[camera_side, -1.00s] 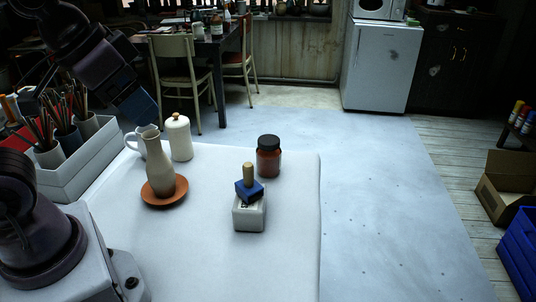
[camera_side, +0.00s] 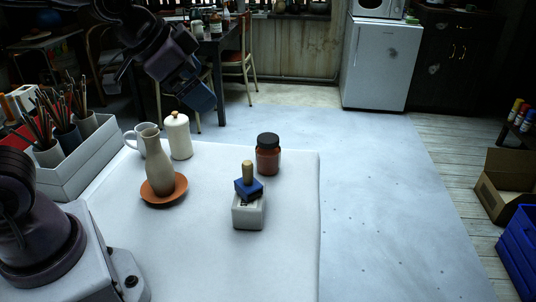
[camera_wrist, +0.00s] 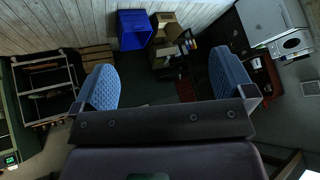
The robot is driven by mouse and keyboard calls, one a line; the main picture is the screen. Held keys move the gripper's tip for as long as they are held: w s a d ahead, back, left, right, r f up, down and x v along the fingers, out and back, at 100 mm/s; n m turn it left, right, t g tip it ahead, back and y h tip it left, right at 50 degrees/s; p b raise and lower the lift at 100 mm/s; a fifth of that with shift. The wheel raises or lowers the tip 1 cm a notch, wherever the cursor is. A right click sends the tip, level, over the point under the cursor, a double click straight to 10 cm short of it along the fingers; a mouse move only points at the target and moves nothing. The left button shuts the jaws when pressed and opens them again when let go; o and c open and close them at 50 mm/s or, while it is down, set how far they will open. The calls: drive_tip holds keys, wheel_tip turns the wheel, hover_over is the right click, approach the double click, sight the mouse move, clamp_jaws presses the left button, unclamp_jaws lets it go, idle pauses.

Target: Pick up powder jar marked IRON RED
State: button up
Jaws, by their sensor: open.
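A red-brown jar with a black lid (camera_side: 268,160) stands upright on the white table (camera_side: 200,265), near its far right corner. I cannot read any marking on it from here. My gripper (camera_side: 200,98) is in the air to the left of the jar and higher in the picture, beyond the cream lidded jar. In the wrist view its two blue fingers (camera_wrist: 166,86) are wide apart with nothing between them. The red-brown jar does not show in the wrist view.
A white block with a blue, wooden-handled piece on it (camera_side: 249,212) stands just in front of the jar. To the left are a tan vase (camera_side: 157,165) on a terracotta saucer (camera_side: 180,192), a cream lidded jar (camera_side: 179,140) and a brush tray (camera_side: 85,170).

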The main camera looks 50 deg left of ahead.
drive_tip(key=w+a+f+m+t+y, duration=0.1)
drive_tip(key=w+a+f+m, duration=0.15)
drive_tip(key=w, duration=0.25)
drive_tip(key=w+a+f+m+t+y, duration=0.1)
drive_tip(key=w+a+f+m, duration=0.15)
drive_tip(key=w, duration=0.35)
drive_tip(key=m+t, duration=0.8)
drive_tip(key=m, duration=1.7)
hover_over(258, 159)
drive_tip(key=f, duration=1.2)
drive_tip(key=w+f, duration=0.1)
drive_tip(key=f, duration=0.5)
drive_tip(key=shift+a+f, duration=0.3)
drive_tip(key=shift+s+d+f+m+t+h, duration=0.15)
drive_tip(key=shift+f+m+h, duration=0.15)
drive_tip(key=shift+m+h, duration=0.15)
drive_tip(key=shift+s+d+f+m+t+h, duration=0.15)
drive_tip(key=shift+f+m+h, duration=0.15)
drive_tip(key=shift+m, duration=0.25)
drive_tip(key=shift+f, duration=0.25)
wheel_tip(258, 159, down, 6)
drive_tip(key=shift+w+f, duration=0.15)
drive_tip(key=shift+w, duration=1.45)
